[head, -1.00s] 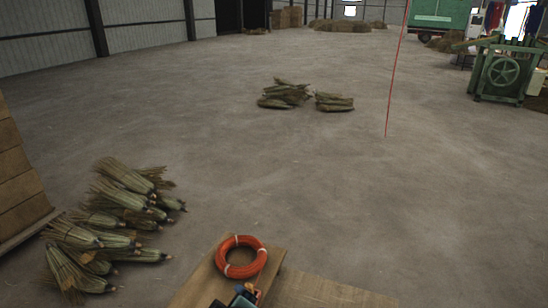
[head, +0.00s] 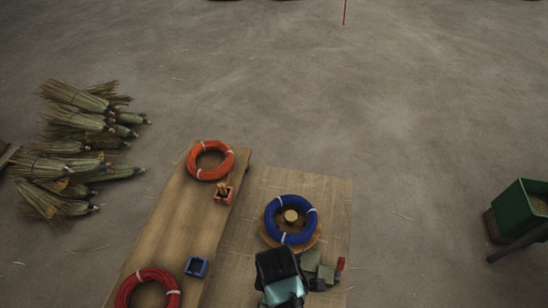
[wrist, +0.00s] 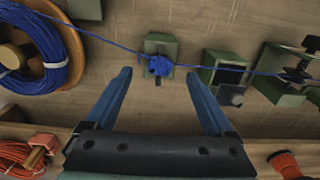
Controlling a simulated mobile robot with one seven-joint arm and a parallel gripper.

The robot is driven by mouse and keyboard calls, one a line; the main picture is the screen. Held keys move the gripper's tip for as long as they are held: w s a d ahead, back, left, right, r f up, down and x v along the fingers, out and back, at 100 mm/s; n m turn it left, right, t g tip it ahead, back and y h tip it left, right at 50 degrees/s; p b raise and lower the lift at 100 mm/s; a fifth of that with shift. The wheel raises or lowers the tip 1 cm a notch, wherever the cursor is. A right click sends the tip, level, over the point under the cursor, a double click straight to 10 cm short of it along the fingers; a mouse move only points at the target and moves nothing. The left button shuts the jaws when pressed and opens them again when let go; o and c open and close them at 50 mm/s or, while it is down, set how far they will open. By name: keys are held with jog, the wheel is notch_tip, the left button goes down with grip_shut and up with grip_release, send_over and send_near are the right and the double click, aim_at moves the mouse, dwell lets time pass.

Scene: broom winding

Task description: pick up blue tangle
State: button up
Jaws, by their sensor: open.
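In the wrist view, the blue tangle (wrist: 159,65) is a small knotted clump on a blue wire. It lies at a small green block (wrist: 158,46), and the wire runs off to both sides. My gripper (wrist: 158,76) is open, with one finger on each side of the tangle in the picture. Nothing shows between the fingers as gripped. The wire's left end leads toward a blue coil (wrist: 40,55) on a wooden spool. In the head view, the blue coil (head: 272,222) sits on the bench behind my gripper; the tangle cannot be made out there.
More green fixtures (wrist: 222,70) stand right of the tangle, under the wire. An orange-red coil (head: 196,168) and a red coil (head: 122,290) lie on the left plank, with a blue box (head: 196,267). Brooms (head: 75,140) are piled on the floor at left.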

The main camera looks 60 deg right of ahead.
jog(key=shift+w+a+f+p, duration=0.15)
jog(key=shift+f+p, duration=0.3)
jog(key=shift+f, duration=1.95)
grip_shut()
jog(key=shift+r, duration=0.1)
